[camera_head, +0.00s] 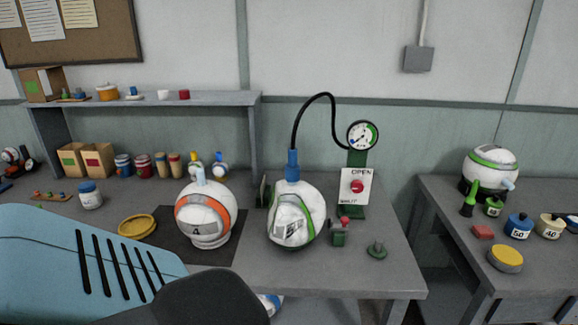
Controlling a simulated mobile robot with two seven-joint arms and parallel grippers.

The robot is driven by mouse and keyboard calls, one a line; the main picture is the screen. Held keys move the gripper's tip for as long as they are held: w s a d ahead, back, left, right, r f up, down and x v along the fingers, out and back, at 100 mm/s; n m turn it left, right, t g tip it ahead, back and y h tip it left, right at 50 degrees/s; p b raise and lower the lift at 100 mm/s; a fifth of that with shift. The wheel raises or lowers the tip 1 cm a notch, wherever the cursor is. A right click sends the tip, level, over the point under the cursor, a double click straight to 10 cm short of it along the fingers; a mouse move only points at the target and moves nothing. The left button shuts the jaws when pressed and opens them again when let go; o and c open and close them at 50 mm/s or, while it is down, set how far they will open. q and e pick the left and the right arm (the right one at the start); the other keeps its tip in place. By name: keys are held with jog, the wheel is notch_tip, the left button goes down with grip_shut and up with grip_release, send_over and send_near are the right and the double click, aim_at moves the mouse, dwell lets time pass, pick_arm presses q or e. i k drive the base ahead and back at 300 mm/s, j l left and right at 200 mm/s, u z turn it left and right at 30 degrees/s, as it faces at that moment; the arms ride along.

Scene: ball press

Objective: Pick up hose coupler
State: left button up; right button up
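The blue hose coupler (292,167) is on the end of a black hose (313,97). It stands upright on top of a white ball with a green band (296,216), at the middle of the workbench. I cannot tell whether it is locked on or only resting there. The hose arches up and right to a round pressure gauge (362,135) on a green stand. Below the gauge is a white OPEN/SHUT plate (358,187) with a red knob. Neither of my grippers is in view.
A white ball with an orange band (205,216) stands left on a dark mat. A small green valve block (338,233) with a red knob is right of the coupler's ball. A light blue slotted shape hides the lower left. The bench's front right is mostly clear.

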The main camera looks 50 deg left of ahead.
aim_at(291, 169)
jog(key=j+u, duration=0.15)
jog(key=u, duration=1.4)
jog(key=i+l, duration=0.05)
